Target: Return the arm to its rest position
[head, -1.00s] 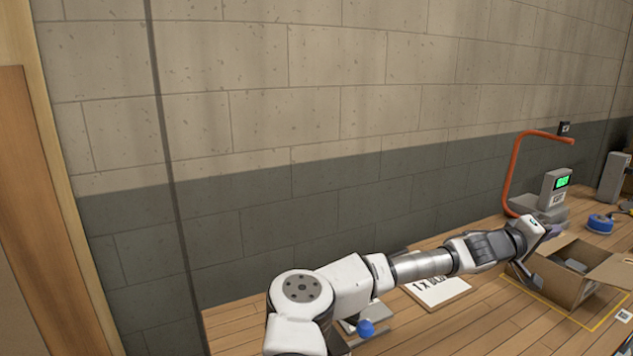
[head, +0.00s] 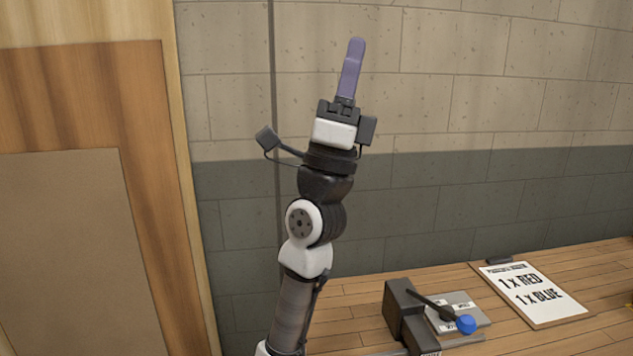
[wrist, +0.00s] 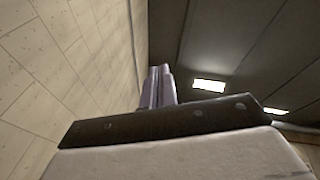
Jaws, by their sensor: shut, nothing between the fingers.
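My gripper (head: 352,62) is raised high in the head view, its purple-grey fingers pointing up in front of the block wall. The fingers are together and hold nothing. My arm stands nearly upright, bent at a white joint below the wrist. In the wrist view the closed fingers (wrist: 158,84) point up toward the ceiling, beside the wall. The gripper is clear of the table and touches nothing.
The wooden table (head: 375,287) is at the lower right. On it are a sign reading 1 x RED, 1 x BLUE (head: 532,292), a dark block (head: 405,312) and a blue round object (head: 466,324). A wooden panel (head: 80,100) stands at left. Space around the gripper is free.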

